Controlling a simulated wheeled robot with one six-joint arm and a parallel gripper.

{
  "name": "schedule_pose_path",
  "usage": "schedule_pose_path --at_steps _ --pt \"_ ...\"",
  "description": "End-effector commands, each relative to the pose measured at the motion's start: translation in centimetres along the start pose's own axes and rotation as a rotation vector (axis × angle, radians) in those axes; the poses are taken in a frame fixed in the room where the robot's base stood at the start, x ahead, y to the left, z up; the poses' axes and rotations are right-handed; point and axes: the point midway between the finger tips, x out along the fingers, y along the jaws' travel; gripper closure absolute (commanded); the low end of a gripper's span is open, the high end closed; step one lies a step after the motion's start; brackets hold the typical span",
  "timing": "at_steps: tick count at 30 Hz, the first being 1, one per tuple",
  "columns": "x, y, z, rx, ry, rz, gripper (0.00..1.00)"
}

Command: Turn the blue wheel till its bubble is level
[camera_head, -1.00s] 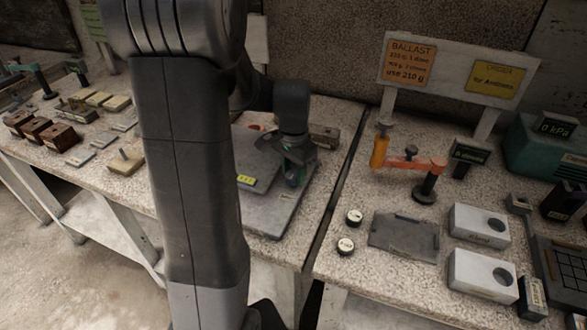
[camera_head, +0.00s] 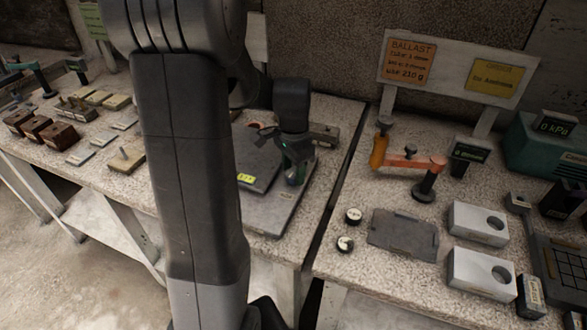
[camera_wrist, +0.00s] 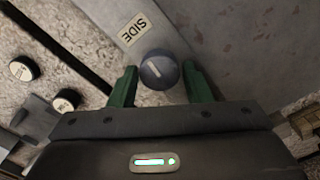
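A round blue-grey wheel (camera_wrist: 159,70) with a pale mark on its top shows in the wrist view, beside a label reading SIDE (camera_wrist: 133,29). My gripper (camera_wrist: 160,80) has its two green fingers apart, one to each side of the wheel. A gap shows on both sides, so I see no grip. In the head view my gripper (camera_head: 294,176) hangs low over the right part of a grey metal plate (camera_head: 268,218). The wheel is not clearly visible there. I cannot make out a bubble in either view.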

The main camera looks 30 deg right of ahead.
Motion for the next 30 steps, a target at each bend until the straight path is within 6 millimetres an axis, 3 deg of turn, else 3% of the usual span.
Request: schedule_pose_path --at_steps 2,14,30 --pt "0.0 0.0 0.0 0.0 0.0 0.0 0.41" --pt "-0.9 -0.1 0.0 0.0 0.002 -0.003 0.41" --pt "-11.9 0.0 0.0 0.0 0.002 -0.003 0.41"
